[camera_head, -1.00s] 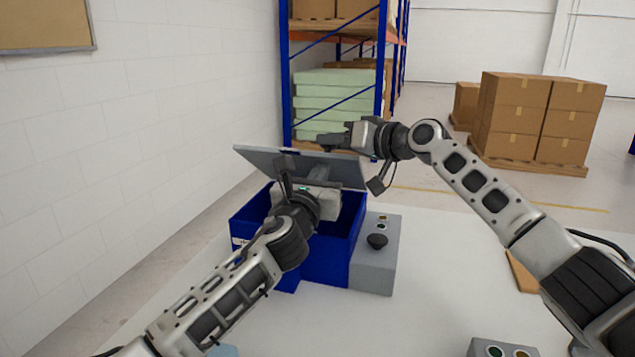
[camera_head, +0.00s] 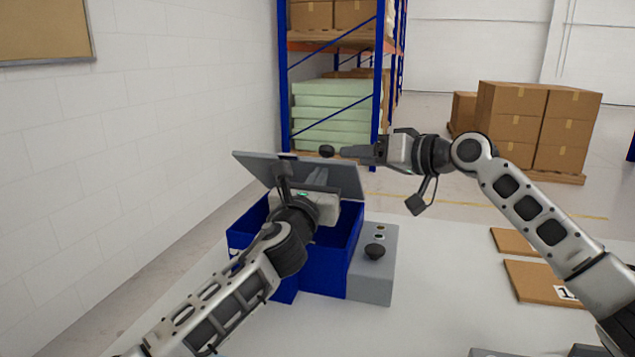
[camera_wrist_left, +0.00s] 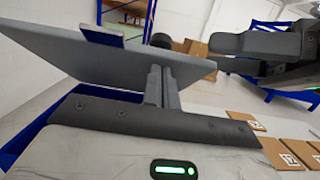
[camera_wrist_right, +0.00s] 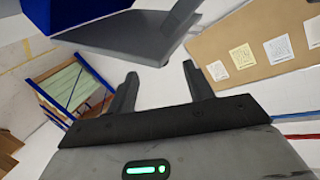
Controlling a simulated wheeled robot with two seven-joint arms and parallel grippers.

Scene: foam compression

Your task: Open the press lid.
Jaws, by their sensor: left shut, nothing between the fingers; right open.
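The press is a blue box (camera_head: 325,262) with a grey lid (camera_head: 260,170) that stands tilted up and open. The lid (camera_wrist_left: 60,45) also fills the upper left of the left wrist view. A dark round knob (camera_head: 326,151) shows at the lid's upper edge. My left gripper (camera_head: 318,178) is shut and empty on the inner side of the lid, its fingers close to the panel; I cannot tell whether they touch it. My right gripper (camera_head: 347,151) is open and empty just right of the knob. In the right wrist view its spread fingers (camera_wrist_right: 160,72) are apart from the lid (camera_wrist_right: 130,35).
A grey control block (camera_head: 370,285) with a black button (camera_head: 375,251) adjoins the press on the right. Brown boards (camera_head: 535,284) lie on the white table further right. A blue rack (camera_head: 283,90) and stacked cartons (camera_head: 540,120) stand behind. A white wall (camera_head: 150,130) is at left.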

